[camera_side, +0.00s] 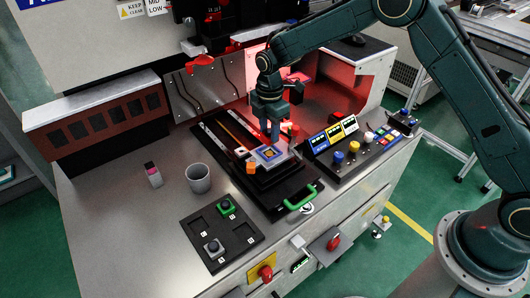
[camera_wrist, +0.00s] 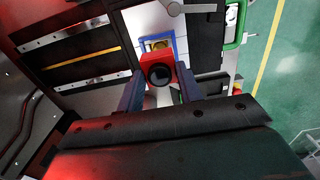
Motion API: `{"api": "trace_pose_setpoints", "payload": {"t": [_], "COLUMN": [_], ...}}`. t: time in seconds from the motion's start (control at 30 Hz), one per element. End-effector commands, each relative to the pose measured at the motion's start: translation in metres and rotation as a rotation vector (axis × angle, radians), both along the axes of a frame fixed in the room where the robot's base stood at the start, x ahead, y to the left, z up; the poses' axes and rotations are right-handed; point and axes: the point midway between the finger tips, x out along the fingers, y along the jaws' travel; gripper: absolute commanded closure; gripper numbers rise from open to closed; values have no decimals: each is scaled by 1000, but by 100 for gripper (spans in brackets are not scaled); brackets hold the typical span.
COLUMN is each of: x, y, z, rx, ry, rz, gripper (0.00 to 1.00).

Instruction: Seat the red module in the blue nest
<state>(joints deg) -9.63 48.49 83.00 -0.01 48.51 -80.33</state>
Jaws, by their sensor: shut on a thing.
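My gripper (camera_side: 272,138) points down just above the blue nest (camera_side: 269,154) on the black fixture in the side view. In the wrist view my gripper (camera_wrist: 160,78) is shut on the red module (camera_wrist: 157,60), a red block with a round black lens, between its two fingers. The blue nest (camera_wrist: 172,33), a blue frame on a pale plate, lies beyond the module, which hides part of it. A small red piece shows right of the fingers in the side view; I cannot tell whether it is the module. The gap between module and nest is unclear.
An orange cube (camera_side: 251,168) sits beside the nest. A green handle (camera_side: 300,198) is at the fixture's front. A button panel (camera_side: 352,148) stands to the right. A black tray (camera_side: 238,238) with green and grey modules and a grey cup (camera_side: 198,178) are to the left.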

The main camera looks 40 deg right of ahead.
Motion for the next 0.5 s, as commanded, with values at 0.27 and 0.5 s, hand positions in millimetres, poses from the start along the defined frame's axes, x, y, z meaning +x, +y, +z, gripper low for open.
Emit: {"api": "trace_pose_setpoints", "payload": {"t": [0.27, 0.5], "x": [0, 0], "y": [0, 0], "z": [-4, -12], "rx": [0, 0], "ry": [0, 1], "rz": [0, 0], "gripper": [87, 87]}}
